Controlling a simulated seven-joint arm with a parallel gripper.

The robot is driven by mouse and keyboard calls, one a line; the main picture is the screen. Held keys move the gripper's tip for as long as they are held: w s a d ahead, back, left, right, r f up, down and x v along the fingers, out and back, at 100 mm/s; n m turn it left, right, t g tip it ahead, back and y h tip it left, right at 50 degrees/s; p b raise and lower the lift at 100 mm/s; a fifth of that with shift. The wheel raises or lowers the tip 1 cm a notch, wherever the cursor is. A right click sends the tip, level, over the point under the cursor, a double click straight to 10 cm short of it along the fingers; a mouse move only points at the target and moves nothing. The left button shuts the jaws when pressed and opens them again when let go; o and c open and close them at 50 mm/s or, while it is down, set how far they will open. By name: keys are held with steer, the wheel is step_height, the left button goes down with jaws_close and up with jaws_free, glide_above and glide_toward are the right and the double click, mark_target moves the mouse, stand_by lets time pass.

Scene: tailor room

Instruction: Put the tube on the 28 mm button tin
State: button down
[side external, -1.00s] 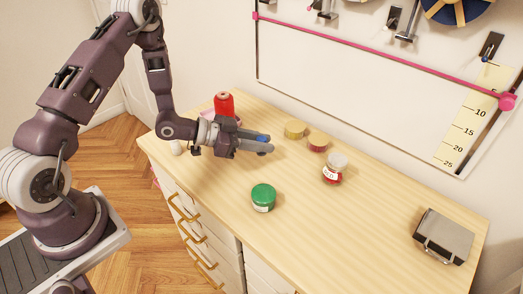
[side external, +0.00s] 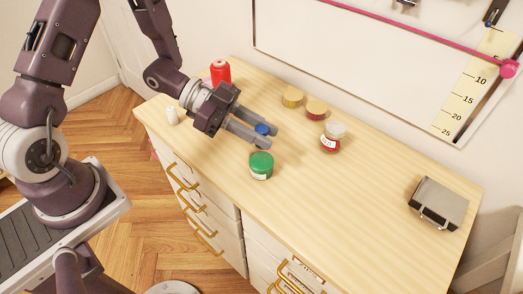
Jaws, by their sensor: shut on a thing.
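My gripper (side external: 268,137) is shut on a small blue-topped thing (side external: 262,129), likely the tube; the near finger hides most of it. The gripper is held above the bench, just behind a round green tin (side external: 261,164) with a pale label. A yellow round tin (side external: 292,97) and a dark red one with a yellowish top (side external: 316,107) stand farther back. A jar with red contents and a pale lid (side external: 333,136) stands to the right. Sizes on the labels are too small to read, so I cannot tell which is the 28 mm tin.
A red spool (side external: 220,72) stands behind my gripper, and a white spool (side external: 172,116) near the left front edge. A grey case (side external: 438,203) lies at the right. The wooden bench top (side external: 350,195) is clear between the green tin and the case.

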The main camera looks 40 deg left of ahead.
mark_target(262, 161)
step_height(262, 161, down, 5)
steer(key=shift+f, duration=0.1)
steer(key=c, duration=1.2)
jaws_free()
steer(key=shift+f, duration=0.1)
